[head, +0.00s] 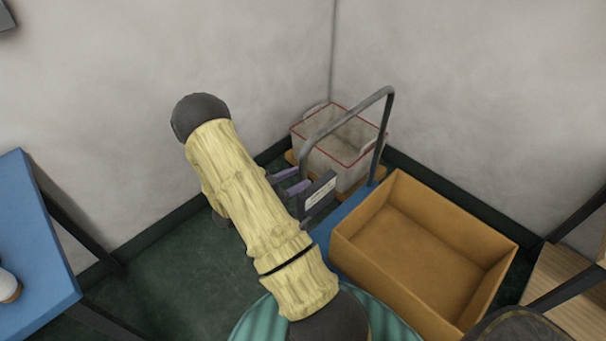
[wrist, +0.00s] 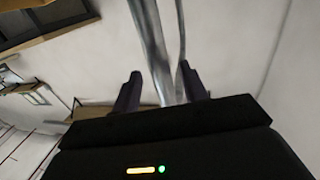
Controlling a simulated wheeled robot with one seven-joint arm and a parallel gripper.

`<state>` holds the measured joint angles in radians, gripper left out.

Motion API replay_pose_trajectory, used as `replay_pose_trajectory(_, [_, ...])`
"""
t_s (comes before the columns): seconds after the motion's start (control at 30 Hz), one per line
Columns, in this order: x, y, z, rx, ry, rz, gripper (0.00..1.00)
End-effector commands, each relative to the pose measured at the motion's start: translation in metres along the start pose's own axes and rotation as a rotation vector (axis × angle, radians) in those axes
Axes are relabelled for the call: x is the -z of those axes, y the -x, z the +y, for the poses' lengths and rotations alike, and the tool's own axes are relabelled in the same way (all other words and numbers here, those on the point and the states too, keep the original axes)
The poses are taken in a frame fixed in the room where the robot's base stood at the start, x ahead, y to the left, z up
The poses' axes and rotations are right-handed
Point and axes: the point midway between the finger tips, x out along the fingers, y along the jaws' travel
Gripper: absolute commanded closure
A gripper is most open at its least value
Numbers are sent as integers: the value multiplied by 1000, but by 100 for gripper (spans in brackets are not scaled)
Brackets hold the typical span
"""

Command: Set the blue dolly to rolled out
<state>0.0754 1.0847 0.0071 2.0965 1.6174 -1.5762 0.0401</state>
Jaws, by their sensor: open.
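The blue dolly (head: 351,204) stands on the floor near the corner of the room. Its grey hoop handle (head: 347,119) rises at its far end. My gripper (head: 284,180) is open beside the handle's left upright, at about the middle of its height. In the wrist view a grey metal bar of the handle (wrist: 151,45) runs between the two dark fingers of my gripper (wrist: 160,90), and a thinner bar shows beside it. I cannot tell whether a finger touches the bar. My arm hides part of the dolly's left side.
An open cardboard box (head: 425,250) sits on the dolly. A pale bin with a red rim (head: 340,148) stands in the corner behind the handle. A blue table (head: 35,245) is at the left, and a wooden shelf (head: 570,290) at the right. Green floor (head: 185,265) is clear at the left.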

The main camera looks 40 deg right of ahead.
Motion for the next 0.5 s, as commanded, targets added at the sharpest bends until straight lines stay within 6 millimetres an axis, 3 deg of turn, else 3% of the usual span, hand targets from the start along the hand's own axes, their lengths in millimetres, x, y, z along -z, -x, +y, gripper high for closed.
replay_pose_trajectory(0.2, [0, -24, 0, -1, 0, -1, 57])
replay_pose_trajectory(0.5, [0, -26, 0, 1, 0, -1, 57])
